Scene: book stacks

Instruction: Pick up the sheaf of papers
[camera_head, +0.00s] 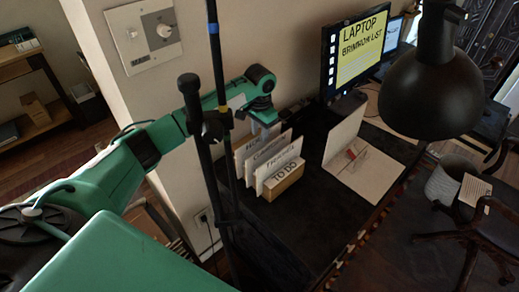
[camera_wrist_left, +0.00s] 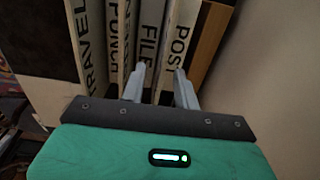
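Several upright white sheaves of papers (camera_head: 265,161) with printed labels stand in a wooden holder (camera_head: 285,184) marked TO DO on the dark desk. In the left wrist view their labels read TRAVEL, PUNCH, FILE and POST; the FILE sheaf (camera_wrist_left: 149,42) and the POST sheaf (camera_wrist_left: 180,38) are nearest the fingers. My left gripper (camera_head: 266,130) points down at the back of the holder. Its two fingers (camera_wrist_left: 160,75) are apart, close to the FILE and POST sheaves; I cannot tell whether they touch paper. My right gripper is not in view.
A wall is close beside the holder. A black lamp (camera_head: 430,85) hangs at the right. An open white folder (camera_head: 362,170) lies right of the holder, before a monitor (camera_head: 356,50). Dark poles (camera_head: 216,80) cross in front of my left arm. Bare desk (camera_head: 300,225) lies in front.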

